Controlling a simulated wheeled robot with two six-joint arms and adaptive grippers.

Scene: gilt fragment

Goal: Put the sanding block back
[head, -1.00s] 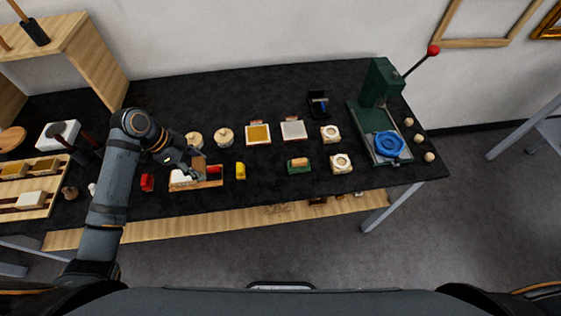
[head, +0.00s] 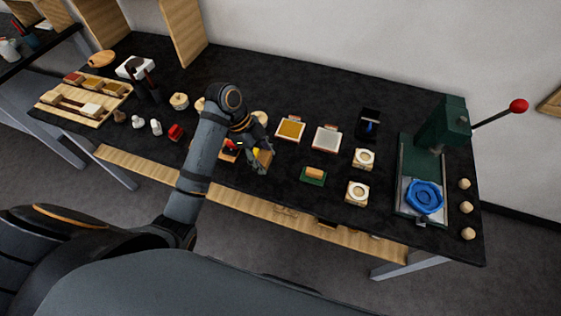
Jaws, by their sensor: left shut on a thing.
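My left gripper (head: 258,143) is low over the front middle of the black table. It is shut on a small tan-brown block (head: 265,158), which looks like the sanding block; the fingers partly cover it. A yellow object (head: 256,153) shows right beside the gripper, partly hidden. I cannot tell whether the held block touches the table. My right gripper is not in view.
To the right are a green pad with a tan piece (head: 314,174), two framed pads, white square pieces (head: 357,193) and a green press (head: 445,130) with a red-knobbed lever. Bare tabletop lies between items.

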